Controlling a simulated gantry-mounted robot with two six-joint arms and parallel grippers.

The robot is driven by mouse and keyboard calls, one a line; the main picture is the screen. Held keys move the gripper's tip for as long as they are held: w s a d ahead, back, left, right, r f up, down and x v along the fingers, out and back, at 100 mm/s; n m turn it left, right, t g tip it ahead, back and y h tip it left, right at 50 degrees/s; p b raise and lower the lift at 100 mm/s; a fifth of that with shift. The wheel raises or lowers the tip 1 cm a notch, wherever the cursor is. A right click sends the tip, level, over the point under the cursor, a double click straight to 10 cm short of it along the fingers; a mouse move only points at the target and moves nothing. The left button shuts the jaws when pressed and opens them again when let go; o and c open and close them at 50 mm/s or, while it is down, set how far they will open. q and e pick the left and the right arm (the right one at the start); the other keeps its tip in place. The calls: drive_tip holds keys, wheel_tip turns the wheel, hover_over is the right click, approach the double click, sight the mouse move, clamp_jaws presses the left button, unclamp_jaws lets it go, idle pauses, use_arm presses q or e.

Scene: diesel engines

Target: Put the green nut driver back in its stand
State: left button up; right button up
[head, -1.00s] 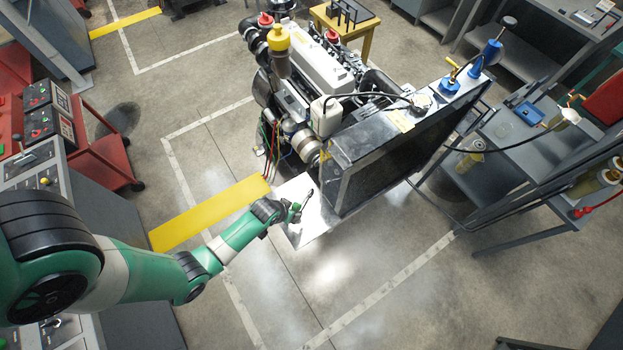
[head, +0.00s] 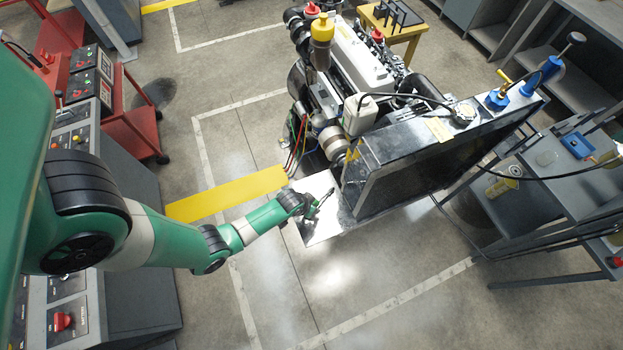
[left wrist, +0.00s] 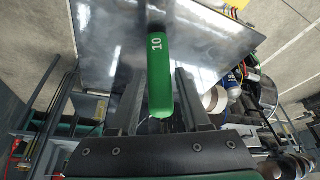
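The green nut driver (left wrist: 159,75), marked "10", shows in the left wrist view with its handle lying between the two fingers of my left gripper (left wrist: 159,78). The fingertips appear closed against the handle's sides. The driver's far end is dark and blurred. In the head view my left gripper (head: 312,207) is over the shiny metal plate (head: 322,232) beside the radiator, with a thin dark piece sticking out up and right. A black rack with upright posts (head: 398,14) stands on a yellow stool at the back; it may be the stand. My right gripper is not visible.
The engine (head: 345,60) and its radiator (head: 420,155) stand just right of and behind my left gripper. A grey workbench (head: 560,180) is on the right, a red cart (head: 128,130) on the left. The floor in front is clear.

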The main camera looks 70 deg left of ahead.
use_arm(q)
clamp_jaws()
drive_tip(key=shift+r, duration=0.1)
